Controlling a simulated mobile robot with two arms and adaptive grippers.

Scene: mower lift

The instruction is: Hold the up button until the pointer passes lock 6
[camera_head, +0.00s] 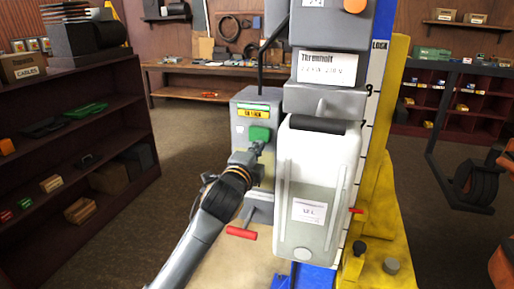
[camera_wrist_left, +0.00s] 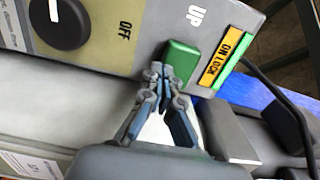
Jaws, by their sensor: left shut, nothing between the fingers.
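The green up button (camera_head: 260,133) is on the front of the grey control box (camera_head: 243,108). It also shows in the left wrist view (camera_wrist_left: 182,60), below the word UP. My left gripper (camera_head: 257,148) is shut and empty, its tips at the button's edge. In the left wrist view the fingertips (camera_wrist_left: 160,72) meet or overlap the near edge of the button; I cannot tell how far it is pressed. The red pointer (camera_head: 356,210) is low on the white lock scale (camera_head: 365,125), well below the visible numerals. My right gripper is not in view.
A white 12 L container (camera_head: 318,190) stands right beside the control box, in front of the yellow lift column (camera_head: 385,150). A red-handled lever (camera_head: 241,232) sits below the box. A dark shelf (camera_head: 75,130) stands left.

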